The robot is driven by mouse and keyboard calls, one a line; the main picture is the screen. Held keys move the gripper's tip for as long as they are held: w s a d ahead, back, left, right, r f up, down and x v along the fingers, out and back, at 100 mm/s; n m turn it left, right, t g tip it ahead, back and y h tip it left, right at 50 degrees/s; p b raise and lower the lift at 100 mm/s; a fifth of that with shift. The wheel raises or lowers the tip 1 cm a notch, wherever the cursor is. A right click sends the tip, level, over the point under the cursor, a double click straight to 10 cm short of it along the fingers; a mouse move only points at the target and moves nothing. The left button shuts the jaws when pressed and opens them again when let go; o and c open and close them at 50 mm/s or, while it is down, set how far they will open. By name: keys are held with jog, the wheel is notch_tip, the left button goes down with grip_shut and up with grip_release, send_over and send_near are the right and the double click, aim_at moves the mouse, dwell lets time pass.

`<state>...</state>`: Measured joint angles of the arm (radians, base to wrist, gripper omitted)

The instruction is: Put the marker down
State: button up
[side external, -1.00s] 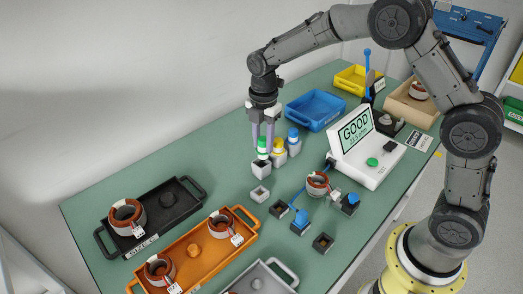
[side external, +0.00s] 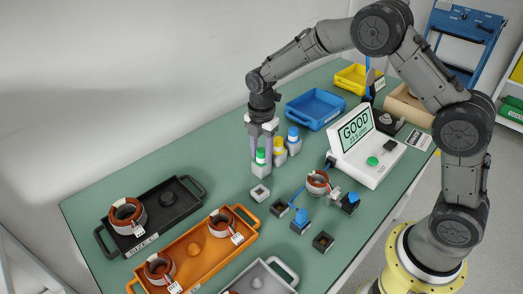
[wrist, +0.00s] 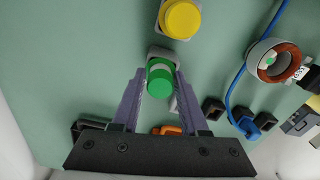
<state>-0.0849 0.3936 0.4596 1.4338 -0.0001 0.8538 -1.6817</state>
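The green-capped marker (side external: 260,155) stands upright, low in a pale square holder (side external: 261,171) beside the other capped markers. My gripper (side external: 261,152) points down over it with one finger on each side of the cap. In the wrist view the green cap (wrist: 160,77) sits between the fingertips of my gripper (wrist: 160,80), which look closed against its sides. The marker's lower part is hidden inside the holder.
A yellow-capped marker (side external: 279,146) and a blue-capped marker (side external: 293,138) stand in holders close behind. An empty pale holder (side external: 260,193) lies in front. A test display (side external: 357,135) reads GOOD to the right.

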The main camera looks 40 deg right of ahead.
jog(key=shift+o, duration=1.3)
notch_tip(320, 180, up, 13)
